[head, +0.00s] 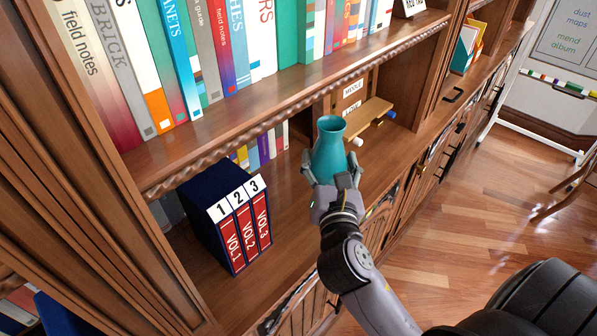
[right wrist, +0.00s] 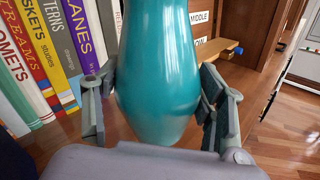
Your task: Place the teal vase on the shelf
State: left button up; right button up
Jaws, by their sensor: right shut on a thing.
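The teal vase (head: 330,150) is upright in the head view, at the front of the lower shelf (head: 288,205). My right gripper (head: 333,178) is shut on its lower body, with a finger on either side. In the right wrist view the vase (right wrist: 158,75) fills the middle between the two fingers (right wrist: 158,105). I cannot tell whether its base touches the shelf, as my gripper hides it. My left gripper is not in view.
A boxed set of volumes (head: 232,220) stands left of the vase on the lower shelf. A small wooden stand (head: 368,117) is behind it to the right. The upper shelf (head: 290,85) holds a row of books and overhangs. Bare shelf lies between the box and vase.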

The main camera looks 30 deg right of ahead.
jog(key=w+a, duration=0.3)
jog(key=w, duration=0.5)
jog(key=f, duration=0.2)
jog(key=f+b, duration=0.1)
jog(key=f, duration=0.1)
jog(key=f+b, duration=0.1)
jog(key=f, duration=0.1)
jog(key=shift+s+d+f, duration=0.2)
jog(key=shift+s, duration=0.1)
jog(key=shift+w+f, duration=0.2)
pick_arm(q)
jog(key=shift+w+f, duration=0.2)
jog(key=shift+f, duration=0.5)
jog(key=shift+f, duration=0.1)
pick_arm(e)
jog(key=o, duration=1.4)
jog(key=shift+f, duration=0.15)
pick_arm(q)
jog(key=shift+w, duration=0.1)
